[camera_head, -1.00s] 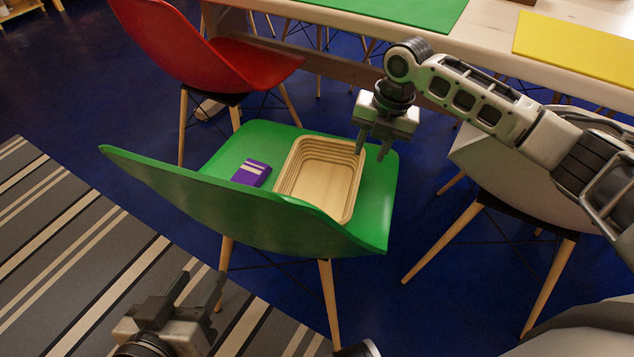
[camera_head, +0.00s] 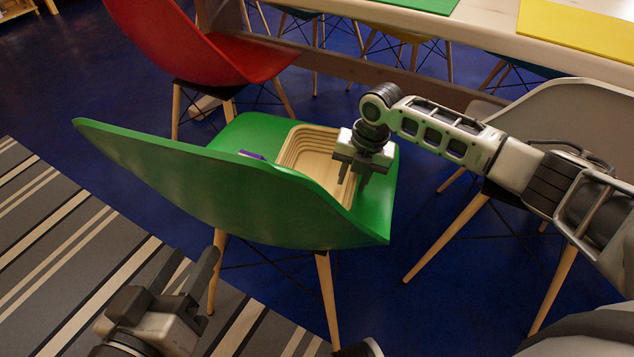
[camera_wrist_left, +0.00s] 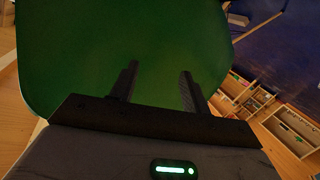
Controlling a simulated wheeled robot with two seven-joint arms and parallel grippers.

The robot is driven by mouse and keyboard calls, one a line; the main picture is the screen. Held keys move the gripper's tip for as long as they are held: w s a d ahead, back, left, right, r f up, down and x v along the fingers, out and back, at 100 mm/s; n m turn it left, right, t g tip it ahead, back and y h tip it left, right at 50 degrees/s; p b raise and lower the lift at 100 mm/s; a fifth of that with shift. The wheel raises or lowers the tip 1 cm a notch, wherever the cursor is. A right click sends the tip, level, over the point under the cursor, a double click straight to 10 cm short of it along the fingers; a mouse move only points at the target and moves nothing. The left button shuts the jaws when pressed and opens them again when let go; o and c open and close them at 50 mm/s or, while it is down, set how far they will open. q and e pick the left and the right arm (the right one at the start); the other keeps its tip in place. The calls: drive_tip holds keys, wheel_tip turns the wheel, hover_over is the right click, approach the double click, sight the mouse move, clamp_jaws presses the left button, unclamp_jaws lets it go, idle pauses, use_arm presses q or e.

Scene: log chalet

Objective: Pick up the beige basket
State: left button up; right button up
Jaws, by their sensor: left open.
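The beige basket (camera_head: 305,150) sits on the seat of the green chair (camera_head: 250,125). The chair's backrest and my right gripper partly hide it. My right gripper (camera_head: 354,180) is at the basket's right side, pointing down, with its fingers apart near the right rim. I cannot tell whether the rim lies between them or whether they touch it. My left gripper (camera_head: 189,266) is open and empty at the lower left, in front of the chair's backrest. The left wrist view shows its two spread fingers (camera_wrist_left: 158,72) before the green chair back.
A purple item (camera_head: 251,155) on the seat is mostly hidden by the backrest. A red chair (camera_head: 200,50) stands behind on the left, a white chair (camera_head: 570,100) on the right. A long table (camera_head: 480,30) is at the back. A striped rug (camera_head: 60,240) covers the left floor.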

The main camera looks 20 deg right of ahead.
drive_tip(key=shift+r, duration=0.1)
clamp_jaws()
